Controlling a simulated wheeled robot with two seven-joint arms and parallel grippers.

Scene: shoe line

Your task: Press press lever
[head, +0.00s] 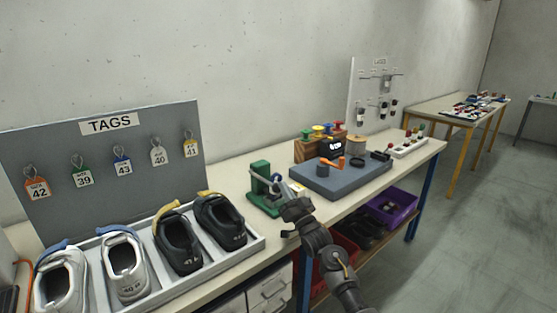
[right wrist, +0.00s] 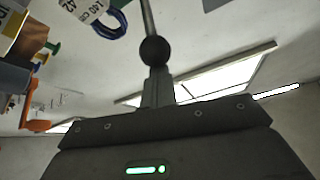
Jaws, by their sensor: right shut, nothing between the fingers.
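The green press (head: 262,190) stands on the workbench, left of the grey pad. Its lever shows in the right wrist view as a thin grey rod (right wrist: 148,18) with a round black knob (right wrist: 155,50). My right gripper (head: 286,194) is close beside the press, on its right and near side. Its shut, empty fingers (right wrist: 157,88) point at the knob in the right wrist view. The knob overlaps the fingertips there, and I cannot tell whether they touch. My left gripper is out of view.
A grey pad (head: 340,183) with small orange and black parts lies right of the press. A shoe tray (head: 258,244) is at left, below the tag board (head: 60,130). A white tag with a blue loop (right wrist: 110,30) is near the lever in the wrist view.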

